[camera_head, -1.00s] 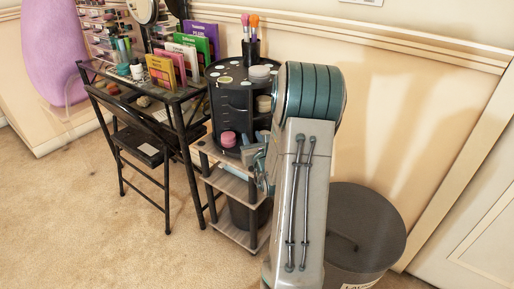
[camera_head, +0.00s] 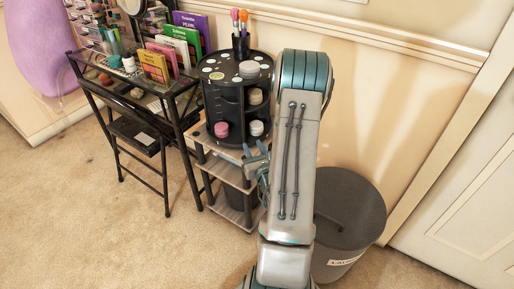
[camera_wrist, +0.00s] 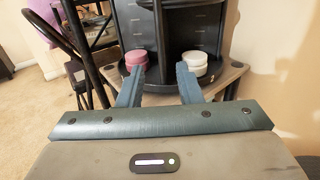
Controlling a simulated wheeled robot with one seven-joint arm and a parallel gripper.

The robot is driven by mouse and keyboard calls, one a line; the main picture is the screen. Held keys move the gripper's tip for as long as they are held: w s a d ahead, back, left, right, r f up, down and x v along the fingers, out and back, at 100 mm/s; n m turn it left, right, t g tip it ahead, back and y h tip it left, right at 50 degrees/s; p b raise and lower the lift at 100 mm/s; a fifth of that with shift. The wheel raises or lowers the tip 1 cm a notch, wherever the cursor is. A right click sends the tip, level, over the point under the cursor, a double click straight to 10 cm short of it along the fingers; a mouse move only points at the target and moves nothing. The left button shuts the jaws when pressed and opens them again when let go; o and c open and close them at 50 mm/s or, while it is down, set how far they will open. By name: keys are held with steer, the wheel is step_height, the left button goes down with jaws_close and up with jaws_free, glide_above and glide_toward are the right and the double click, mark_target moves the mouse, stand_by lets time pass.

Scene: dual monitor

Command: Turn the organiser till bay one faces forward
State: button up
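The organiser (camera_head: 224,100) is a round black tiered carousel standing on a small shelf rack. Its divided bays hold jars. A pink jar (camera_head: 221,130) and a white jar (camera_head: 256,128) sit on its lowest tier, either side of an upright divider. In the wrist view the organiser (camera_wrist: 165,40) is straight ahead, with the pink jar (camera_wrist: 136,61) left and the white jar (camera_wrist: 194,64) right. My gripper (camera_head: 254,156) is in front of the lowest tier. In the wrist view my gripper (camera_wrist: 158,78) is open, with nothing held between its fingers.
The shelf rack (camera_head: 233,178) carries the organiser. A black table (camera_head: 178,108) with colour palettes stands at the left. A grey bin (camera_head: 349,212) stands right of my arm. Brushes in a cup (camera_head: 241,46) stand at the organiser's top. The carpet in front is clear.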

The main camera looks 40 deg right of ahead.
steer(key=shift+p+v, duration=1.6)
steer(key=shift+v, duration=0.25)
steer(key=shift+w+a+r, duration=0.1)
steer(key=shift+a+r, duration=0.05)
